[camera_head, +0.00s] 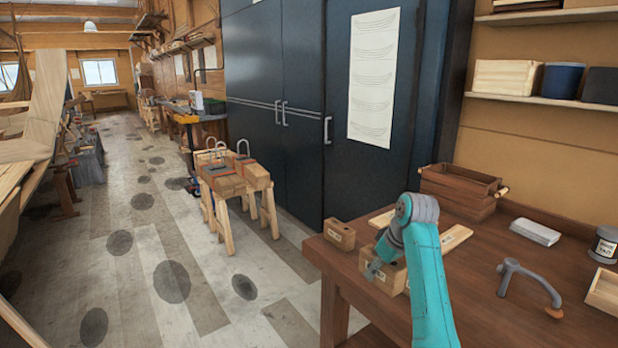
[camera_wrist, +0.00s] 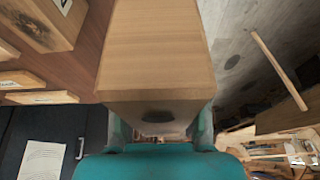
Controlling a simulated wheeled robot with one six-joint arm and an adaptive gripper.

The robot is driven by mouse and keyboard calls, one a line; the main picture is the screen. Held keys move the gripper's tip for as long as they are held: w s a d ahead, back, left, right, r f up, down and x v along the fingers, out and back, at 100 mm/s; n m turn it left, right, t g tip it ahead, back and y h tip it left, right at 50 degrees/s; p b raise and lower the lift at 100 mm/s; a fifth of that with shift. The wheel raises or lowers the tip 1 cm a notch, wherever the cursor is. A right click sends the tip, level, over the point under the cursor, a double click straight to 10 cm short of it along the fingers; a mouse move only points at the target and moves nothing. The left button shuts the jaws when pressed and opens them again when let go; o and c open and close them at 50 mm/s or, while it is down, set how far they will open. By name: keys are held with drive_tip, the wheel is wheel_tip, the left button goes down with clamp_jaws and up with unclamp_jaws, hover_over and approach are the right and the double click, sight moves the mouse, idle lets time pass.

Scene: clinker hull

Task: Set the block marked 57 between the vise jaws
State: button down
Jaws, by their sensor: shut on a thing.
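My gripper (camera_head: 374,268) is at the near left edge of the wooden bench, shut on a light wooden block (camera_head: 392,281). In the wrist view, the held block (camera_wrist: 155,45) fills the top middle between the fingers of my gripper (camera_wrist: 160,128). A dark round spot shows on its near end. No number on it can be read. A second wooden block (camera_head: 339,235) with a small label stands at the bench's far left corner. I cannot tell whether the held block touches the bench. No vise jaws can be made out clearly.
The bench top (camera_head: 470,270) also holds a wooden crate (camera_head: 460,188), a flat board (camera_head: 447,240), a grey and wooden hand tool (camera_head: 522,283), a white packet (camera_head: 535,231) and a tin (camera_head: 604,245). A sawhorse (camera_head: 235,180) with clamps stands on the floor to the left.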

drive_tip(key=s+f+m+h, duration=0.1)
drive_tip(key=s+f+m, duration=0.1)
drive_tip(key=s+f, duration=0.7)
drive_tip(key=s+f+m, duration=0.2)
drive_tip(key=s+f, duration=0.8)
drive_tip(key=f, duration=0.6)
drive_tip(key=s+f+m+h, duration=0.1)
drive_tip(key=s+f+m, duration=0.1)
drive_tip(key=s+f, duration=0.7)
wheel_tip(320, 180, down, 4)
drive_tip(key=shift+s+d+r+m+t+h, duration=0.15)
drive_tip(key=shift+s+m+t+h, duration=0.15)
drive_tip(key=shift+m+t, duration=0.1)
drive_tip(key=shift+d, duration=0.1)
